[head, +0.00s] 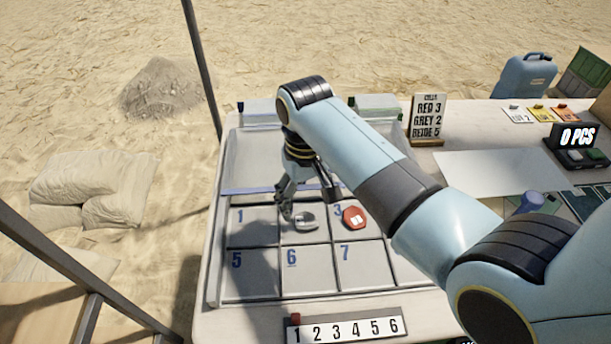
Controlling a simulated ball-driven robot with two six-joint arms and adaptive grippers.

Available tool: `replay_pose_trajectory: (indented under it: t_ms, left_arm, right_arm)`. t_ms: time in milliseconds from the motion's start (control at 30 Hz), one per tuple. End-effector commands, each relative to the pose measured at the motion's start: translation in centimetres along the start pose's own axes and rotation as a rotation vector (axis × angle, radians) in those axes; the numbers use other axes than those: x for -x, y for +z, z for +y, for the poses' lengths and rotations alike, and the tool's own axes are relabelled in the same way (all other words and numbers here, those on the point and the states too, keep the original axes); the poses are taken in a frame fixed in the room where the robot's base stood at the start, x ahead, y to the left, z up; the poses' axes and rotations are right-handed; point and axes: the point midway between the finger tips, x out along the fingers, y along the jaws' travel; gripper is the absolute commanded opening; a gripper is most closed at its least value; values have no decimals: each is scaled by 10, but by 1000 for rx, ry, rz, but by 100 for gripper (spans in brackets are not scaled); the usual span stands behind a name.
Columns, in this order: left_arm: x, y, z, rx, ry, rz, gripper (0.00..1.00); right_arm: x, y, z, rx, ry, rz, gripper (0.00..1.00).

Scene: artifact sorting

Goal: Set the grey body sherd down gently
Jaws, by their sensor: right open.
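The grey body sherd (304,222) lies in the top-row cell between those marked 1 and 3 of the numbered sorting tray (211,262). A light mark shows on its top. My right gripper (287,208) points down just left of the sherd, with its fingers open. I cannot tell whether a fingertip still touches the sherd. The cell's number is hidden. A reddish sherd (354,218) with a white mark lies in cell 3. My right arm covers the tray's right part. My left gripper is not in view.
A sign (428,118) reads red 3, grey 2, beige 5. A number strip (345,330) lies at the front edge. Cells 1, 5, 6 and 7 look empty. A white sheet (495,173) and a "0 PCS" display (577,136) are at right.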

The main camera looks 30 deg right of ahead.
Motion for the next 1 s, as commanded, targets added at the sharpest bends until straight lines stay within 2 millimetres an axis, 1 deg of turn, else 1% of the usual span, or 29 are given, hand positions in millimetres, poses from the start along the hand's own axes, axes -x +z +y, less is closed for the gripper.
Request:
replay_pose_trajectory:
  t_ms: [33,100,200,333,467,1000]
  left_arm:
    - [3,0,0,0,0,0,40]
    - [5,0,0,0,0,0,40]
    - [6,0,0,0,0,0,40]
    - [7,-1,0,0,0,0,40]
    - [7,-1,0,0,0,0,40]
    - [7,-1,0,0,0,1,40]
  right_arm:
    - [13,0,0,0,-1,3,73]
    - [28,0,0,0,-1,2,73]
    - [44,0,0,1,-1,1,73]
    - [57,0,0,1,0,-1,73]
    - [62,0,0,1,0,-1,73]
    - [62,0,0,1,0,-2,73]
